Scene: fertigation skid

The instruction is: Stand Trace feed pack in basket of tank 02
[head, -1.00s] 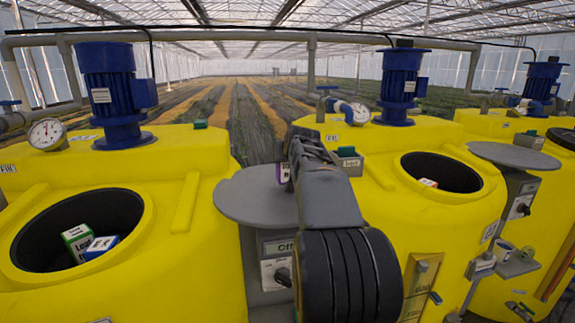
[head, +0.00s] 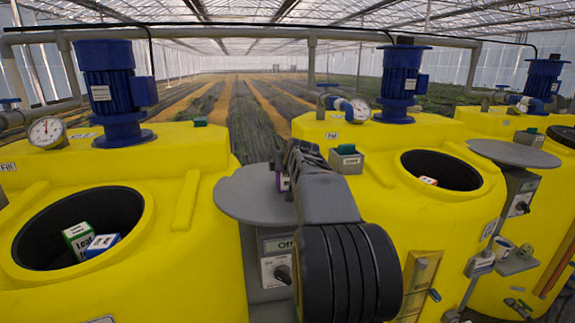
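My gripper (head: 283,165) is over the round grey shelf (head: 245,192) between the left and middle yellow tanks. My arm hides its fingers, so I cannot see whether they are open or shut. A small pack with white and purple (head: 283,182) shows just below the gripper at the shelf, mostly hidden by my arm; its name cannot be read. The middle tank (head: 390,150) has a dark round opening (head: 450,172) with a small white and orange item (head: 428,181) inside. The tank numbers are not legible to me.
The left tank's opening (head: 40,225) holds a green and white pack (head: 78,238) and a blue and white pack (head: 102,244). Blue motors (head: 117,95) and gauges (head: 46,133) stand on the tanks. Another grey shelf (head: 513,153) is at the right.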

